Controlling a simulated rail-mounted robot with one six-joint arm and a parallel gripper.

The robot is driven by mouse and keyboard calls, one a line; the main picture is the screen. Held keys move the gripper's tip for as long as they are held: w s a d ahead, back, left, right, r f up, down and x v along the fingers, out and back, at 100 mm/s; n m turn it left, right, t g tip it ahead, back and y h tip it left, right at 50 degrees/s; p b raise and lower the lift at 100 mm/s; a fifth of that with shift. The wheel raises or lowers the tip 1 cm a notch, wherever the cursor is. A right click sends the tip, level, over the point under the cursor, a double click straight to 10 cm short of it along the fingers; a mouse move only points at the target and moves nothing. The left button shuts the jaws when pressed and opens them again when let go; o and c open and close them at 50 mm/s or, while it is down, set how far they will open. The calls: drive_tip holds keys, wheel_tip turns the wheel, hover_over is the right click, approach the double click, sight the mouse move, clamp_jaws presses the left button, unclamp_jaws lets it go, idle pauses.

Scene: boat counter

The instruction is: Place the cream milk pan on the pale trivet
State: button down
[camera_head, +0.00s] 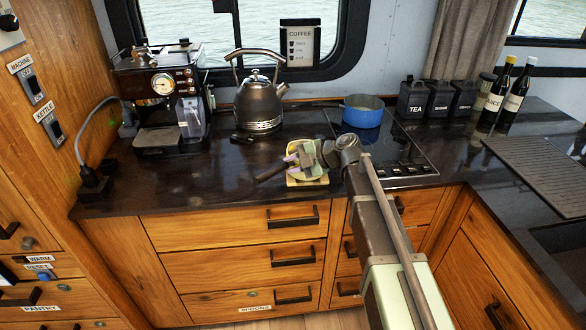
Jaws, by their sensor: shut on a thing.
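My gripper (308,157) reaches over the counter in front of the hob, shut on the cream milk pan (317,172). The pan is small in view and partly covered by my gripper. A dark handle points from it to the lower left. A pale yellowish edge, which looks like the pale trivet (306,183), shows just below the pan near the counter's front edge. I cannot tell whether the pan touches it or hangs just above it.
A blue pot (363,112) stands on the black hob (405,150) behind my arm. A grey kettle (258,105) and a coffee machine (160,95) stand at the back left. Black canisters (415,100) and bottles (515,92) stand at the back right. The counter's left front is clear.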

drive_tip(key=shift+f, duration=0.1)
drive_tip(key=c, duration=0.9)
unclamp_jaws()
drive_tip(key=shift+c, duration=0.2)
drive_tip(key=shift+r, duration=0.3)
drive_tip(key=p+v, duration=0.6)
drive_tip(key=v, duration=0.5)
drive_tip(key=s+d+f+m+g+h, duration=0.1)
drive_tip(key=s+d+f+m+h, duration=0.2)
drive_tip(key=s+m, duration=0.4)
drive_tip(key=s+d+f+m+g+h, duration=0.1)
drive_tip(key=s+d+f+m+h, duration=0.2)
drive_tip(key=s+m, duration=0.4)
drive_tip(key=s+d+f+m+g+h, duration=0.1)
drive_tip(key=s+d+f+m+h, duration=0.2)
drive_tip(key=m, duration=1.1)
drive_tip(key=s+d+h, duration=0.1)
drive_tip(key=s+h, duration=0.2)
drive_tip(key=s, duration=0.2)
